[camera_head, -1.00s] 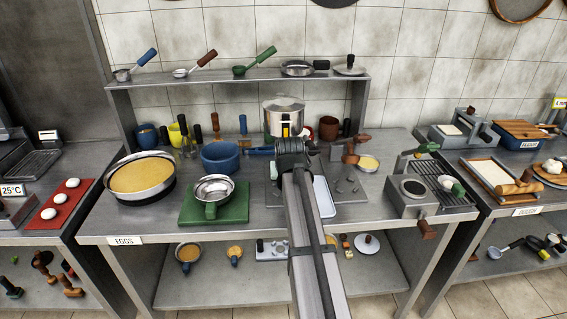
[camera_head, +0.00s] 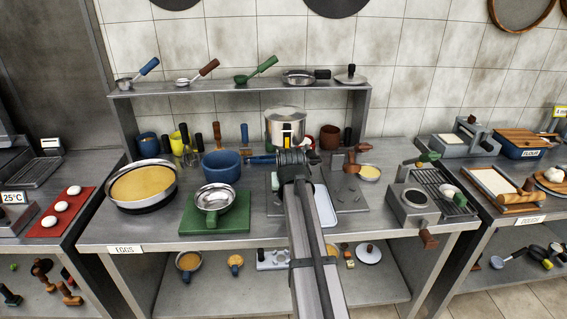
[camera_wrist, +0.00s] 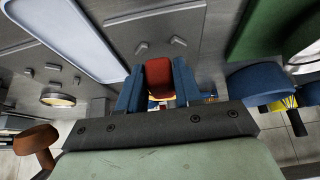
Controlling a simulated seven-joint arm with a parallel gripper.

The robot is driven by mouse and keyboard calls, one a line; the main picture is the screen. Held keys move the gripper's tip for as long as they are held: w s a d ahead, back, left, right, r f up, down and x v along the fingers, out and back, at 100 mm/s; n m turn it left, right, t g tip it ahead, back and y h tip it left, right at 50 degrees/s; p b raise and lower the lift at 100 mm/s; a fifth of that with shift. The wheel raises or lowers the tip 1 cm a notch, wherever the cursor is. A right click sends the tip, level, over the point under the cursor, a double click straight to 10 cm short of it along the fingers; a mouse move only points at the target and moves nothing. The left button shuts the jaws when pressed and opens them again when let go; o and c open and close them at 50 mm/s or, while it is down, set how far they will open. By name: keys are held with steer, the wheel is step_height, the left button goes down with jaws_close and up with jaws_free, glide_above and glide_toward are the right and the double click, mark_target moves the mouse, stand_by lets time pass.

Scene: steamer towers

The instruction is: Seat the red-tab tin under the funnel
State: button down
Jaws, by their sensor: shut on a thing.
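My gripper (camera_head: 291,160) is over the middle of the bench, in front of a steel pot (camera_head: 284,127). In the wrist view its blue fingers (camera_wrist: 158,92) are shut on a red tab (camera_wrist: 167,72). The tin's body below the tab is mostly hidden; only a small pale and yellowish patch shows between the fingers. In the head view the arm covers the tab and tin. I cannot pick out the funnel for sure in either view.
A grey plate with small pegs (camera_wrist: 150,45) and a pale tray (camera_wrist: 65,30) lie below the gripper. A blue pot (camera_head: 222,166) and a green board (camera_head: 192,222) with a steel strainer (camera_head: 214,198) are left; a brown-handled fixture (camera_head: 351,162) is right.

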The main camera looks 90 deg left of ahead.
steer(key=shift+f, duration=1.4)
steer(key=shift+f, duration=0.8)
stand_by(0.9)
steer(key=c, duration=0.7)
jaws_free()
steer(key=shift+r, duration=0.1)
steer(key=v, duration=1.3)
steer(key=shift+d+r, duration=0.15)
steer(key=shift+r, duration=0.15)
